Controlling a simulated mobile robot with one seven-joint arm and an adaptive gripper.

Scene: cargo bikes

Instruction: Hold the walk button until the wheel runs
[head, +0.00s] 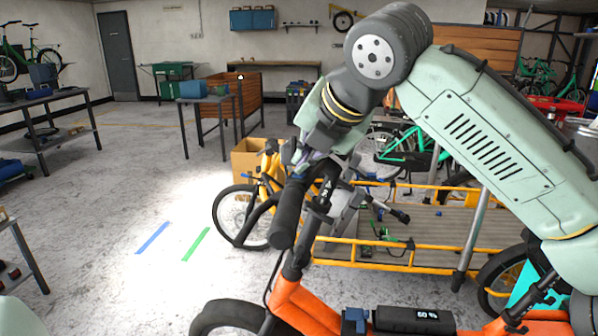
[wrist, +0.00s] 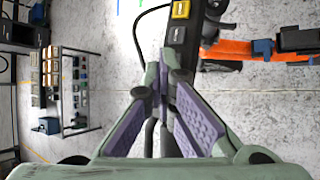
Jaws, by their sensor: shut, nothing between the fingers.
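An orange cargo bike (head: 310,307) stands close in front of me, and its orange frame (wrist: 240,50) shows in the wrist view. Its black handlebar grip (head: 287,212) points toward me. I cannot tell which is the walk button. My gripper (wrist: 163,78) is shut and empty, its tips close to the control unit's lower end; contact is unclear. In the head view my gripper (head: 300,170) is at the handlebar. The dark wheel (head: 232,316) is partly cut off.
A yellow cargo bike (head: 345,250) with a flat bed stands just behind the orange one. A cardboard box (head: 247,158) and a workbench (head: 205,98) are farther back. The floor at left is clear, with blue tape (head: 153,237) and green tape (head: 196,244).

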